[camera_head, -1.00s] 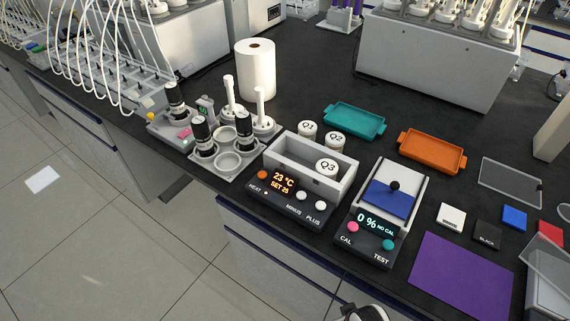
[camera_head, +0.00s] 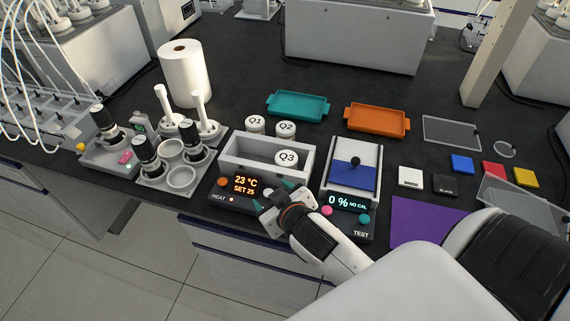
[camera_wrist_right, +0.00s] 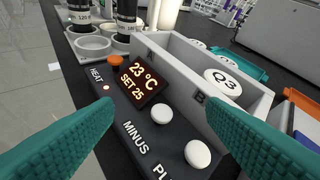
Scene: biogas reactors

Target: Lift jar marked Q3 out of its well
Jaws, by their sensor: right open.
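The jar marked Q3 (camera_head: 287,157) has a white lid and sits inside the grey water bath (camera_head: 240,166), at its right end. Its lid also shows in the right wrist view (camera_wrist_right: 223,82); its body is mostly hidden by the bath walls. My right gripper (camera_head: 273,193) is in front of the bath, over its control panel, with teal fingers spread apart and nothing between them. It also shows in the right wrist view (camera_wrist_right: 165,145), where the panel lies between the fingers. My left gripper is not in view.
Jars Q1 (camera_head: 255,124) and Q2 (camera_head: 285,129) stand right behind the bath. A device with a blue plate (camera_head: 350,174) stands close on the right. Teal (camera_head: 298,106) and orange (camera_head: 377,120) trays lie behind.

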